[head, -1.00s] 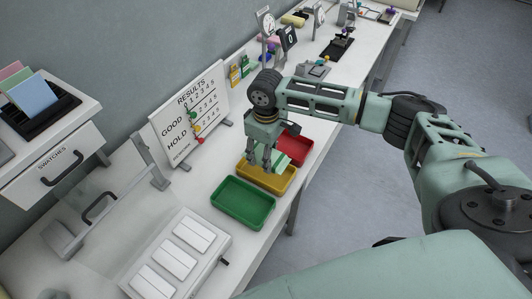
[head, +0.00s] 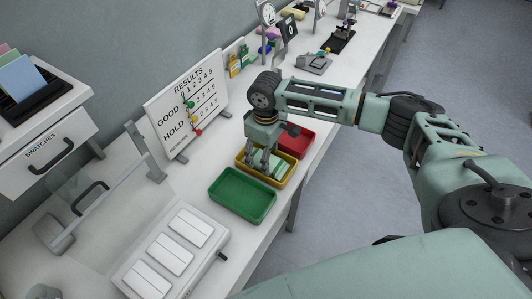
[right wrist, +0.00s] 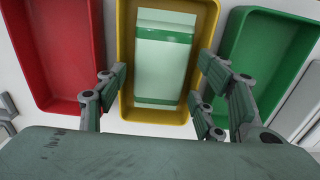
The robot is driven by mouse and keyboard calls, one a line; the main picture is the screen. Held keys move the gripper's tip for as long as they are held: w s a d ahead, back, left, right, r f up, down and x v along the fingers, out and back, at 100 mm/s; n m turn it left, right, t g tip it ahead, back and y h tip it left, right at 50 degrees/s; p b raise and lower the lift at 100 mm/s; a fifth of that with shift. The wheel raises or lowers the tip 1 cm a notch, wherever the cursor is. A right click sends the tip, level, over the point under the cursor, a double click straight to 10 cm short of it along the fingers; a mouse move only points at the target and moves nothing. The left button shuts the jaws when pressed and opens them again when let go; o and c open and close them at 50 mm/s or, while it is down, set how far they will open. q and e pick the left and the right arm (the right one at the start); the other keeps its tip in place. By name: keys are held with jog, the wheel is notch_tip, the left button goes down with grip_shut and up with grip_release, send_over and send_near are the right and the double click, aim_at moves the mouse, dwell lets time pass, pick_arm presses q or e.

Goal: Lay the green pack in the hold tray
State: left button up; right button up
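The green pack (head: 279,170), pale green with a darker green band, lies flat in the yellow tray (head: 244,155). In the right wrist view the pack (right wrist: 165,75) is inside the yellow tray (right wrist: 126,40), lengthwise along it. My right gripper (head: 264,165) points down over the yellow tray. In the right wrist view its fingers (right wrist: 160,85) are spread wide on either side of the pack, with visible gaps, so it is open and empty. My left gripper is not in view.
A green tray (head: 212,188) sits nearer, and a red tray (head: 305,146) farther, beside the yellow one. Behind them stands a results board (head: 186,110) with GOOD and HOLD rows. A sealer-like machine (head: 165,255) is at the front left.

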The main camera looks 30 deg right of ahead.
jog(key=shift+o, duration=0.7)
jog(key=shift+r, duration=0.1)
notch_tip(320, 180, up, 12)
